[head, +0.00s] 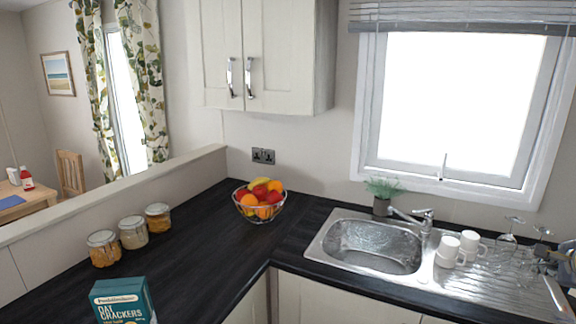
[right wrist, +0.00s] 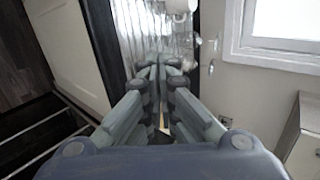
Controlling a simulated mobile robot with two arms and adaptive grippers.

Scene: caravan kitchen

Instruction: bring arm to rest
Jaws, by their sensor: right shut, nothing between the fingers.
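My right gripper (right wrist: 160,68) shows in the right wrist view with its two fingers together and nothing between them. It points toward the ribbed metal draining board (right wrist: 148,30). In the head view only a small grey part that seems to belong to my right arm shows at the right edge, beside the drainer; its fingers cannot be made out there. My left gripper is in neither view.
The sink (head: 372,246) has white mugs (head: 447,251) and upturned glasses (head: 508,229) on its drainer. A fruit bowl (head: 259,201), several jars (head: 133,232) and a teal crackers box (head: 123,300) stand on the dark worktop (head: 200,260). The worktop's middle is clear.

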